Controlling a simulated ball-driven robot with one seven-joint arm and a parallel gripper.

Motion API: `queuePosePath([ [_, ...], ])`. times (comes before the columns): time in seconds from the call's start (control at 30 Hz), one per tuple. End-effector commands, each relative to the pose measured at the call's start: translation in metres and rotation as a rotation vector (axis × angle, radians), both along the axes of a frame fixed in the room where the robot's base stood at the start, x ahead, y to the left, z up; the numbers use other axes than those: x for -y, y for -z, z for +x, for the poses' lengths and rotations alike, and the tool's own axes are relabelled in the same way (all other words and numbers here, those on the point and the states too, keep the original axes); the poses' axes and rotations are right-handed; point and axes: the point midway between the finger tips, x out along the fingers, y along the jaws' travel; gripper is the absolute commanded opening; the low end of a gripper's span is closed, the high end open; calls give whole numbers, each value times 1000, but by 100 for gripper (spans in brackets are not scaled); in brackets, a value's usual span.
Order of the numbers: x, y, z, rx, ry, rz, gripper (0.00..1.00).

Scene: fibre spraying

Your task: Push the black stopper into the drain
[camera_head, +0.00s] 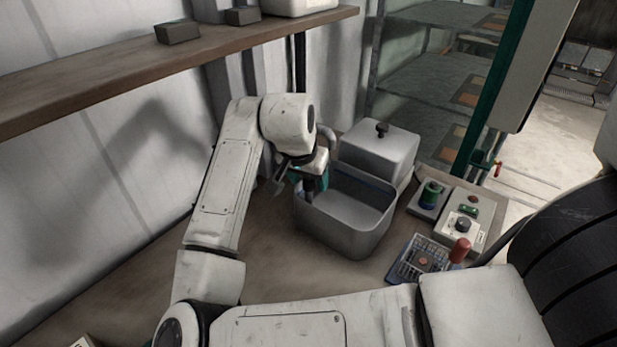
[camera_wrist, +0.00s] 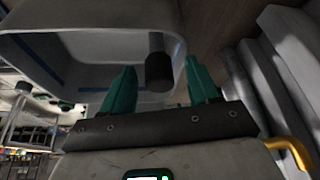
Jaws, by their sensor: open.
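The grey basin (camera_head: 368,232) stands on the bench, and its inner wall fills the upper left of the wrist view (camera_wrist: 110,48). My gripper (camera_head: 309,184) reaches down over the basin's left end. In the wrist view its two teal fingers (camera_wrist: 160,76) are spread apart. A short black cylinder, which looks like the black stopper (camera_wrist: 159,68), shows between the fingertips, against the basin. A gap shows on each side of it; whether it touches anything is not clear. The drain is not visible in either view.
A grey box with a black knob (camera_head: 381,150) stands behind the basin. Control boxes (camera_head: 463,219) and a panel with a red-handled lever (camera_head: 428,256) are to its right. A wooden shelf (camera_head: 120,72) runs along the wall. The bench in front of the basin is clear.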

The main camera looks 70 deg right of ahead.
Motion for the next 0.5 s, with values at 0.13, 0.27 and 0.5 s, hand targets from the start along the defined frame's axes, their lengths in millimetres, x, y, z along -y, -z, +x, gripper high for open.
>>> queuePosePath([
  [0.13, 0, 0, 0, 0, 0, 0, 60],
  [0.27, -2, -4, 0, 1, 0, 0, 60],
  [0.5, -15, -39, 1, 4, 1, -2, 60],
])
